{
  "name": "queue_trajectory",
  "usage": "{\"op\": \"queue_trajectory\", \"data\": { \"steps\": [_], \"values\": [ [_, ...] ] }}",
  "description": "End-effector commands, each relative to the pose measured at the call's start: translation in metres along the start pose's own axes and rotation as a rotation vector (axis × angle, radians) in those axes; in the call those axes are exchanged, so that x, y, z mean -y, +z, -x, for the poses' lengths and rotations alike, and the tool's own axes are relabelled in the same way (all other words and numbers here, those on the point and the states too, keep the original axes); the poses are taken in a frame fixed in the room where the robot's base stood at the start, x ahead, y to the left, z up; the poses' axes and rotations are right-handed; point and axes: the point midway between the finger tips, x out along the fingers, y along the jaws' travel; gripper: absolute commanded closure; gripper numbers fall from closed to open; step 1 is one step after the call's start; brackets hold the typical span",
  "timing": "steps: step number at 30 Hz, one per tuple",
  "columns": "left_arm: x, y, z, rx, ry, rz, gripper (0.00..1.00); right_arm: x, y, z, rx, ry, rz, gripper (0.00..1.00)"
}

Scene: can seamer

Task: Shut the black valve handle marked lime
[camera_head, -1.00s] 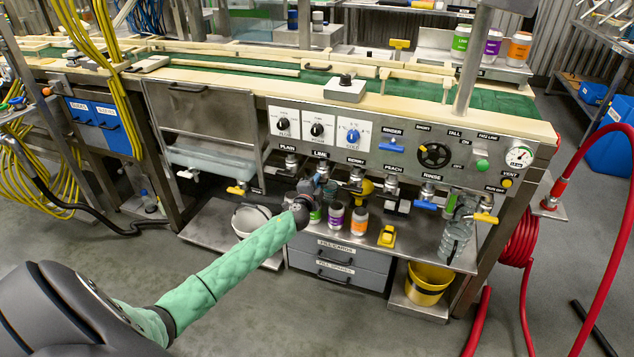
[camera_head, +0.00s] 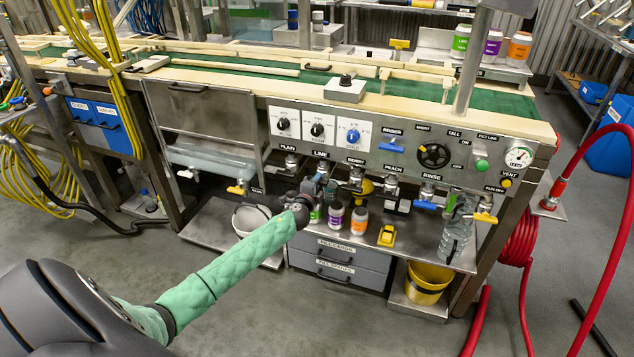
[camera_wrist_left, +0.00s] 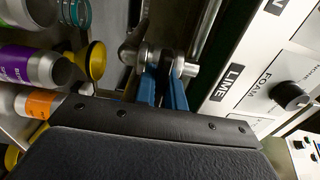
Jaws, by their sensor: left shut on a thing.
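The lime valve (camera_head: 323,168) hangs below the LIME label on the steel panel. Its metal body (camera_wrist_left: 150,56) shows close up in the wrist view, beside the LIME label (camera_wrist_left: 232,83). My left gripper (camera_head: 320,184) is at this valve, with its blue fingers (camera_wrist_left: 163,82) right against the valve fitting. It is shut on the black handle, which is mostly hidden by the fingers and the wrist, so its exact angle cannot be told. My right gripper is not in view.
The berry valve (camera_head: 356,175) and peach valve (camera_head: 390,186) hang close on the right. Bottles with purple (camera_head: 336,216) and orange (camera_head: 360,220) labels stand on the shelf just below. A yellow scoop-like item (camera_head: 387,236) lies farther right. Open floor is at the front.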

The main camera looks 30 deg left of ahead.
Motion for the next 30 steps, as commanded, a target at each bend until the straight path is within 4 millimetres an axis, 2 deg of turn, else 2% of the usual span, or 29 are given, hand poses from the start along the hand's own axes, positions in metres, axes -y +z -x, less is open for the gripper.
{"op": "queue_trajectory", "data": {
  "steps": [1,2,5,17,30],
  "values": [
    [-0.002,-0.001,0.001,-0.002,0.002,-0.001,1.00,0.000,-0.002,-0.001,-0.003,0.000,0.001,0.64],
    [-0.002,-0.001,0.001,-0.002,0.002,-0.001,0.87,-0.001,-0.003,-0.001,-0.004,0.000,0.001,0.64],
    [-0.002,-0.001,0.001,-0.002,0.002,0.000,0.67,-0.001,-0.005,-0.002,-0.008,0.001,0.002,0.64],
    [-0.001,0.000,0.005,-0.001,0.001,0.000,0.67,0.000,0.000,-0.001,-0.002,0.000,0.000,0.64],
    [-0.003,-0.001,0.058,-0.002,0.003,0.000,0.67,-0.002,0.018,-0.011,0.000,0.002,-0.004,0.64]
  ]
}}
